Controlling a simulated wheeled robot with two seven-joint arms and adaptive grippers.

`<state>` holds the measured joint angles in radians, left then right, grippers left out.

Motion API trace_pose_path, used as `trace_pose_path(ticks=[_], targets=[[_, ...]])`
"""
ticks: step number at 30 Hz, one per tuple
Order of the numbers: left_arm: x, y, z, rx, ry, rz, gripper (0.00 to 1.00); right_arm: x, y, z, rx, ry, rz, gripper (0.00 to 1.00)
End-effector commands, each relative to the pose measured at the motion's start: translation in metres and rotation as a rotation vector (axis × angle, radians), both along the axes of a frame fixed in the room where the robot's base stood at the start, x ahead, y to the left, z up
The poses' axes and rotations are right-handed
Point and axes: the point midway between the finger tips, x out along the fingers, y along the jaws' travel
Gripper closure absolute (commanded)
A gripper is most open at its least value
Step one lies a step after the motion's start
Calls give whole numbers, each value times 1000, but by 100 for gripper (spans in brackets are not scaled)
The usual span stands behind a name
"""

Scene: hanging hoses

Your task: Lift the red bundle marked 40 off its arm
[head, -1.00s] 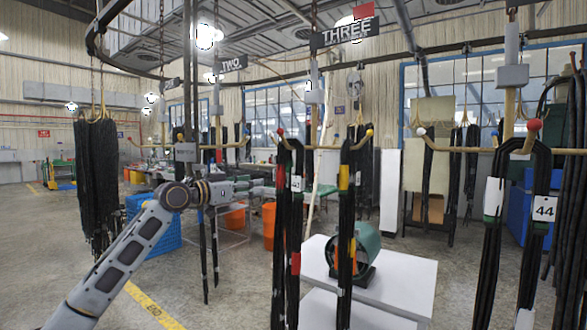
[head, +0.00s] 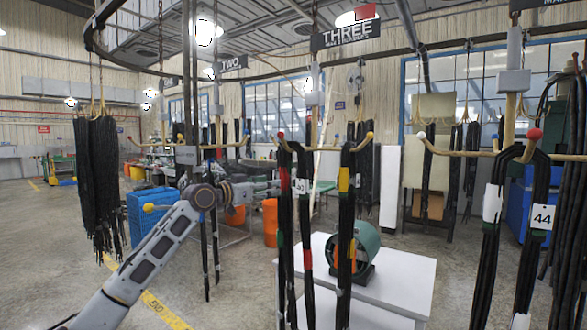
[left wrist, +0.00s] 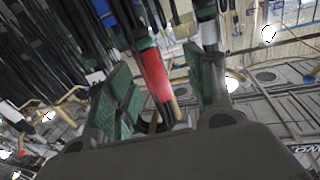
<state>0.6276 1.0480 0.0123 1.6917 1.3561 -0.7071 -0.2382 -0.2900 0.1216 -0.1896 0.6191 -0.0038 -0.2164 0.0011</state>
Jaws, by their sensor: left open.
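A dark hose bundle with red bands (head: 307,260) hangs over a wooden arm (head: 318,149) under the THREE sign. Its white tag (head: 301,186) is small, and I cannot read its number for certain. My left gripper (head: 272,188) reaches in from the left at about tag height, beside the bundle. In the left wrist view, the open gripper (left wrist: 165,88) has green pads on both sides. A red-banded strand (left wrist: 153,72) shows between or just beyond them; I cannot tell contact. My right gripper is not in view.
A yellow-banded bundle (head: 344,179) hangs close on the right of the same arm. A bundle tagged 44 (head: 543,216) hangs at far right. A white table (head: 400,290) with a green drum (head: 352,250) stands behind.

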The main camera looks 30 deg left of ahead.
Motion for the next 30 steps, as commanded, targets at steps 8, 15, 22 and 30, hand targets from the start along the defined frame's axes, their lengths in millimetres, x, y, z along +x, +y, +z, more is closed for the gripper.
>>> trace_pose_path(ticks=[8, 15, 22, 30], targets=[[17, -6, 1, 0, 0, -1, 46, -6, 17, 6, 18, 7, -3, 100], [20, -6, 0, 2, 0, -1, 46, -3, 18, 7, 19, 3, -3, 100], [20, -7, 0, 1, 1, -1, 46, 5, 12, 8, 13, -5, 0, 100], [34, -15, -1, 0, -1, -3, 46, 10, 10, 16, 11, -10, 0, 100]])
